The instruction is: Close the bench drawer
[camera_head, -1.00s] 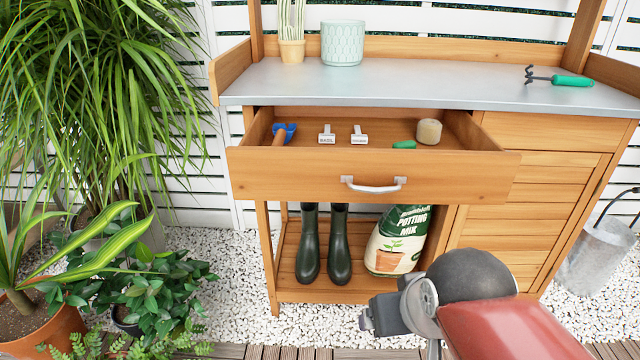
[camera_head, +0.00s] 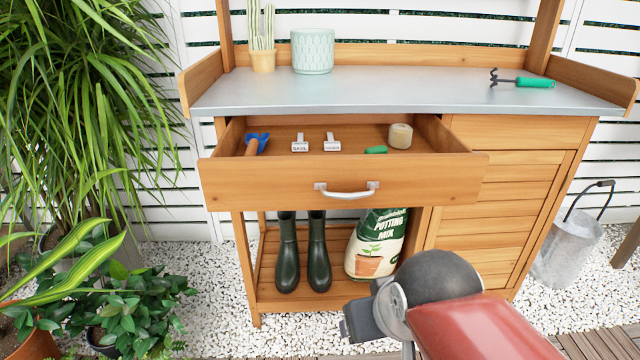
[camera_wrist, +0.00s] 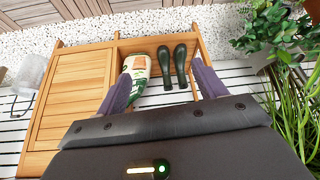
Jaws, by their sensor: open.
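The bench drawer (camera_head: 335,190) is pulled out from under the grey bench top in the head view, with its inside showing. Its silver handle (camera_head: 346,190) is on the middle of the front panel. My gripper (camera_wrist: 162,85) shows in the wrist view with its two purple fingers wide apart and nothing between them. It faces the lower part of the bench, and the drawer cannot be made out there. In the head view my arm is low in front of the bench, below the drawer; the fingers cannot be made out there.
The drawer holds a blue-headed tool (camera_head: 257,143), white labels (camera_head: 332,144), a green-handled item (camera_head: 376,150) and a twine roll (camera_head: 400,136). Boots (camera_head: 318,255) and a potting-mix bag (camera_head: 377,243) stand on the lower shelf. Plants (camera_head: 75,120) crowd the left; a bucket (camera_head: 567,247) stands right.

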